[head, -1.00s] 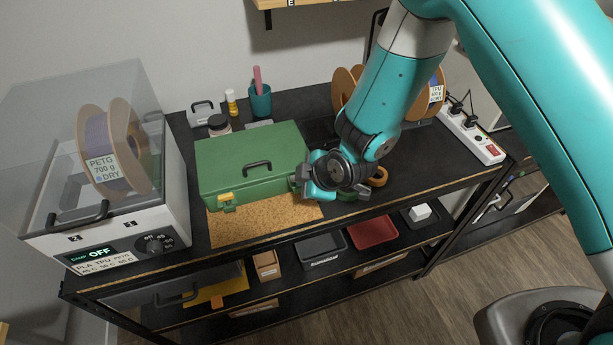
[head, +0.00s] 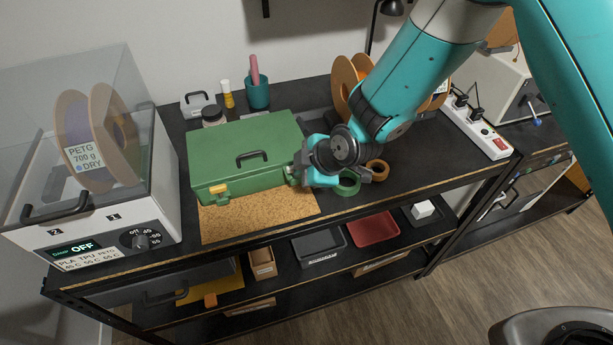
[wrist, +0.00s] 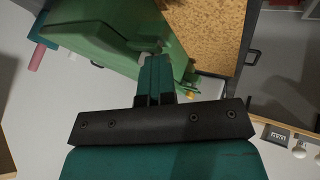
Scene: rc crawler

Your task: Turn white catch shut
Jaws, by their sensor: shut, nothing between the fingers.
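The green case (head: 240,150) lies closed on a cork mat on the bench, with a dark handle on its lid. A yellow catch (head: 219,189) is on its front at the left; it also shows in the wrist view (wrist: 191,73). My gripper (head: 296,172) is at the right end of the case, by the front corner. In the wrist view my gripper (wrist: 156,58) is shut and empty, its tips close to a small pale piece on the green case (wrist: 110,35). I cannot tell if they touch or if that piece is the white catch; my gripper partly hides that end.
Green and tan tape rings (head: 348,184) lie just right of my gripper. A filament dryer (head: 100,215) stands at left, a power strip (head: 478,132) at right. A cup, a jar and a bottle stand behind the case. The cork mat (head: 262,214) is bare in front.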

